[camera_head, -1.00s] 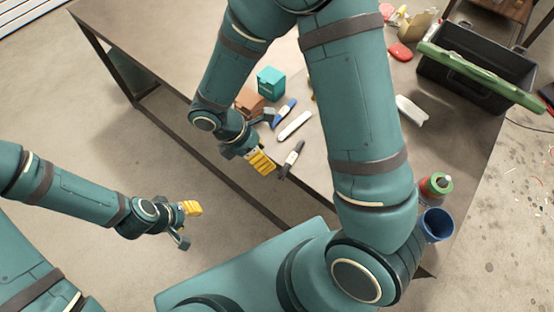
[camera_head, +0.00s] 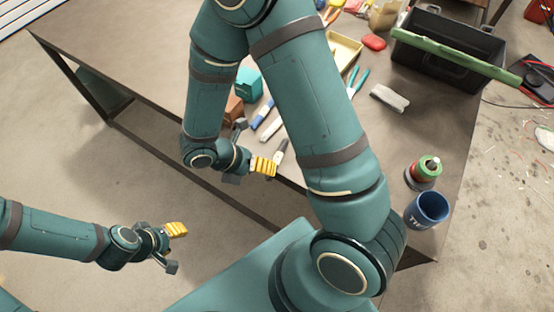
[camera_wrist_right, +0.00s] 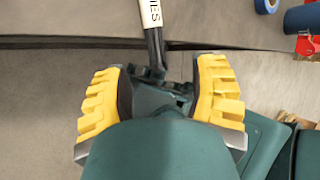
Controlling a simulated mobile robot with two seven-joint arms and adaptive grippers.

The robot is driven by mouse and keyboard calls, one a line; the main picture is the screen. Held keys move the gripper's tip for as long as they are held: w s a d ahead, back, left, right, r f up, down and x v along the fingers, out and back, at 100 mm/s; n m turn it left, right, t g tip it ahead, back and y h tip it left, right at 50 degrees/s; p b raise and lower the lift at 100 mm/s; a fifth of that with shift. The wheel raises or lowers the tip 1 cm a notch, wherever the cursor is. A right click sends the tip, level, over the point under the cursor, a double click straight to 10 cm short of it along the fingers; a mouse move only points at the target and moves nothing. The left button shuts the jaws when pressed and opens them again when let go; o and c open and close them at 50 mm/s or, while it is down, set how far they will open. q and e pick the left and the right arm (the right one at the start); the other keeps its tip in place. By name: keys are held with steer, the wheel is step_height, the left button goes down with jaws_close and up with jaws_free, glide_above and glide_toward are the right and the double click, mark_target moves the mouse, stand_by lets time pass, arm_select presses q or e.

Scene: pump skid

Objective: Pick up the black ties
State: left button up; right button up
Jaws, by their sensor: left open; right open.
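The black ties (camera_head: 281,150) are a slim dark bundle with a pale label, near the table's front edge. In the right wrist view the bundle (camera_wrist_right: 154,45) carries a white label ending in "IES" and reaches past the table edge towards the space between my fingers. My right gripper (camera_head: 257,150) is open beside the ties; its yellow-padded fingers (camera_wrist_right: 165,92) stand apart on either side of the bundle's line. Whether they touch it I cannot tell. My left gripper (camera_head: 172,247) is open and empty, off the table at the left.
On the table (camera_head: 130,75) are a teal box (camera_head: 248,84), a brown block (camera_head: 233,108), a blue-ended bundle (camera_head: 263,113), a white-labelled bundle (camera_head: 271,131), a grey-white block (camera_head: 390,98), a black toolbox (camera_head: 440,60), a red-green spool (camera_head: 425,170) and a blue cup (camera_head: 430,207).

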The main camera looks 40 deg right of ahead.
mark_target(277, 160)
steer(key=shift+w+b+x, duration=0.2)
steer(key=shift+b+x, duration=0.5)
steer(key=shift+x, duration=1.95)
jaws_close()
